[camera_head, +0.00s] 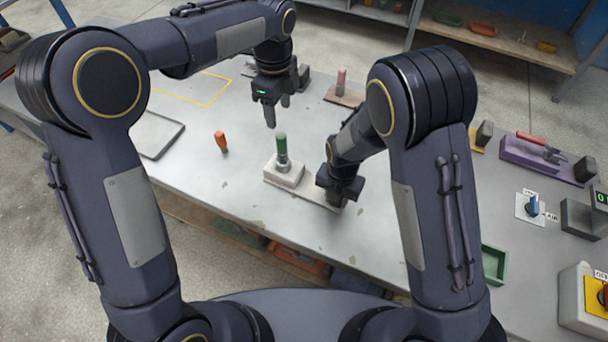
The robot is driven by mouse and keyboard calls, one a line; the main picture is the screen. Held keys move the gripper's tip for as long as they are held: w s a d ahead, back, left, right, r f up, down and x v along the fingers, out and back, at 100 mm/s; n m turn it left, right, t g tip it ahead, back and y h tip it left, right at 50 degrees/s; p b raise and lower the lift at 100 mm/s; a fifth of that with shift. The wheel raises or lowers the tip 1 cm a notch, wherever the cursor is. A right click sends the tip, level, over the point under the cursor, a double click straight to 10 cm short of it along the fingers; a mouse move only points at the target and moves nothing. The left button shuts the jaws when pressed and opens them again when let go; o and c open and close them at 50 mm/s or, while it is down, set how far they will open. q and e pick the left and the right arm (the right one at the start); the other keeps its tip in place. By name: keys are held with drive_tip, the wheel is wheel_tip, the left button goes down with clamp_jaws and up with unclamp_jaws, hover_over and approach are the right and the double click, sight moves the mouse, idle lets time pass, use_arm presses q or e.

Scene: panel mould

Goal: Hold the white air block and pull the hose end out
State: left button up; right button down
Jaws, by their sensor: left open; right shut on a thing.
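The white air block (285,173) sits on a pale flat plate (308,191) near the table's front edge. A green hose end (282,150) stands upright in the top of the block. My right gripper (330,184) is low at the right side of the block and shut on it; the hand hides the contact and the plate's right end. My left gripper (277,112) is open and empty, pointing down above the table behind the green hose end and apart from it.
An orange piece (221,141) stands on the table to the left. A red piece (342,80) stands on a wooden base behind. A grey tray (158,134) lies at left. A blue switch (532,206), a purple tool holder (535,158) and a green bin (494,264) are at right.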

sight(281, 135)
use_arm(q)
drive_tip(key=shift+f, duration=0.4)
wheel_tip(281, 135, down, 11)
drive_tip(key=shift+f, duration=0.1)
idle(0.4)
clamp_jaws()
